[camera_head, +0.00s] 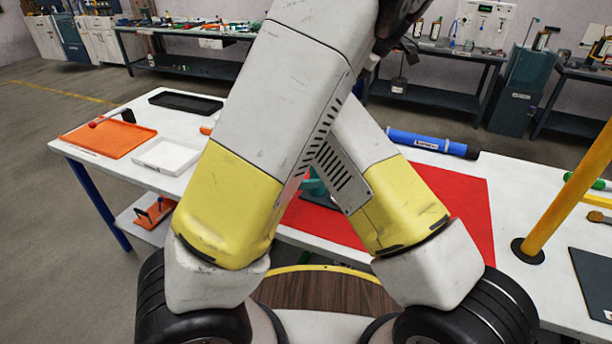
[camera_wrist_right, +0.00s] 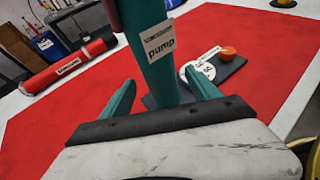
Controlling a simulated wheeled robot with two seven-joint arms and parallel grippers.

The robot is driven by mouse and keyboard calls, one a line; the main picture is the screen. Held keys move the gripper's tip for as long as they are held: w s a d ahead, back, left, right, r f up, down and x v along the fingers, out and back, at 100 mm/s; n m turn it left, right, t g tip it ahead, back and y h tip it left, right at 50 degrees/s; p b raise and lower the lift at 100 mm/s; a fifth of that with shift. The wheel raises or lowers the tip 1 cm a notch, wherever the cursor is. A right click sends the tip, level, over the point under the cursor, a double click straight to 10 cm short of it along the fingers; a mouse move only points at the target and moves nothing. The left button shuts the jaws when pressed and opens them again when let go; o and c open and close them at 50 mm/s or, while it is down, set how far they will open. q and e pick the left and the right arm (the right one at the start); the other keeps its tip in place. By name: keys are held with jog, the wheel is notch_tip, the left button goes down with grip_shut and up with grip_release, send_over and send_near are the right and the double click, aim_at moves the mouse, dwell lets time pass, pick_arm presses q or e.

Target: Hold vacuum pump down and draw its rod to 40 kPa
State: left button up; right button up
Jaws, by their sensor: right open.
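The vacuum pump (camera_wrist_right: 152,50) is an upright teal cylinder with a "pump" label on a dark base plate. Its top is cut off in the right wrist view. A round white gauge (camera_wrist_right: 198,75) and an orange knob (camera_wrist_right: 229,53) are on the base beside it. My right gripper (camera_wrist_right: 162,82) is open, with one teal finger on each side of the pump; I cannot tell whether they touch it. In the head view my arms hide most of the pump area. The rod is not visible. My left gripper is not in view.
A red mat (camera_head: 468,205) covers the middle of the white table (camera_head: 525,180). A blue tube (camera_head: 425,142) lies behind it. A yellow post (camera_head: 565,195) stands at right. An orange tray (camera_head: 108,138), white tray (camera_head: 170,155) and black tray (camera_head: 186,101) are at left.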

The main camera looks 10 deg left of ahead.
jog(key=x, duration=0.7)
grip_shut()
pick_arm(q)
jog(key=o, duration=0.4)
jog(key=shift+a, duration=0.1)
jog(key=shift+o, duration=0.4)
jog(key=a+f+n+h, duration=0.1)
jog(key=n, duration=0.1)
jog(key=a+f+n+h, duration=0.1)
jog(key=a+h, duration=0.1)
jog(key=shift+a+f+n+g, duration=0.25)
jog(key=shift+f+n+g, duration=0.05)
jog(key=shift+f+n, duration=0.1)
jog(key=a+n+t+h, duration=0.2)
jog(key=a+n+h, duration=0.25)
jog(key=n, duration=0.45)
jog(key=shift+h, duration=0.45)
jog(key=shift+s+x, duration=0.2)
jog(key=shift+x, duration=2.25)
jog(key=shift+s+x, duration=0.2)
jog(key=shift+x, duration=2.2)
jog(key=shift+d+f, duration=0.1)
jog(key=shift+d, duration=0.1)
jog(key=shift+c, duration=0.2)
